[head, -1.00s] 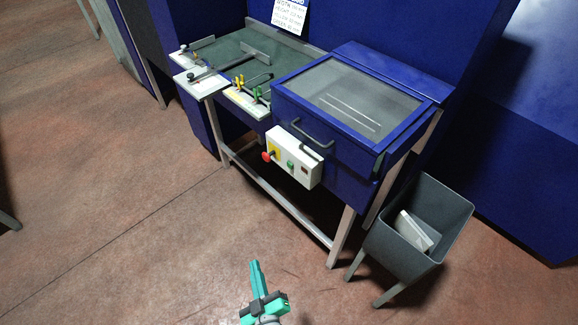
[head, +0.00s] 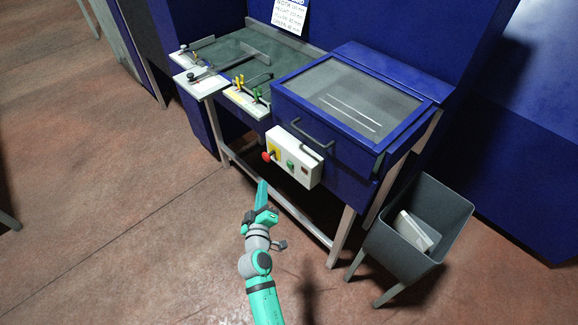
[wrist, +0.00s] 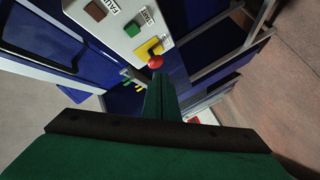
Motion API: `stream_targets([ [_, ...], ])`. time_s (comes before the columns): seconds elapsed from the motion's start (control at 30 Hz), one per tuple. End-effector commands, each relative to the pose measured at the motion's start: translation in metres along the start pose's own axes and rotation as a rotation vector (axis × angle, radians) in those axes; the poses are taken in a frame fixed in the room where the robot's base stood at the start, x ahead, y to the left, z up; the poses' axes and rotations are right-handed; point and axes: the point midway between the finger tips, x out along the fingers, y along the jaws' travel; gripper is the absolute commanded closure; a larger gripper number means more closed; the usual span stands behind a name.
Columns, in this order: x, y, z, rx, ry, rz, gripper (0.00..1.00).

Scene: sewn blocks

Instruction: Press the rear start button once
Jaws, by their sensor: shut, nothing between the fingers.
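A white control box (head: 294,157) is on the front of the blue machine with the clear lid. In the head view it carries a red mushroom knob (head: 267,156) on a yellow plate, a green button (head: 290,164) and a dark red square (head: 304,170). In the wrist view the green button (wrist: 132,29) is beside a label that seems to read START, and the dark red square (wrist: 96,11) is beside FAULT. My gripper (head: 262,184) is shut and empty, below the box and apart from it. In the wrist view its fingertips (wrist: 158,78) appear just under the red knob (wrist: 155,62).
A green-topped worktable (head: 228,52) with white fixtures adjoins the machine on the left. A grey bin (head: 400,250) on legs, with a white item inside, stands at right. The pale lower rail (head: 285,205) runs behind my arm.

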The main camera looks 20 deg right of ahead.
Motion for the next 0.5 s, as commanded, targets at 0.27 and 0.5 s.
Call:
stream_targets([
  [0.27,0.004,0.003,0.003,0.001,0.001,0.000,1.00],
  [0.5,0.022,0.017,0.016,0.003,0.001,0.001,1.00],
])
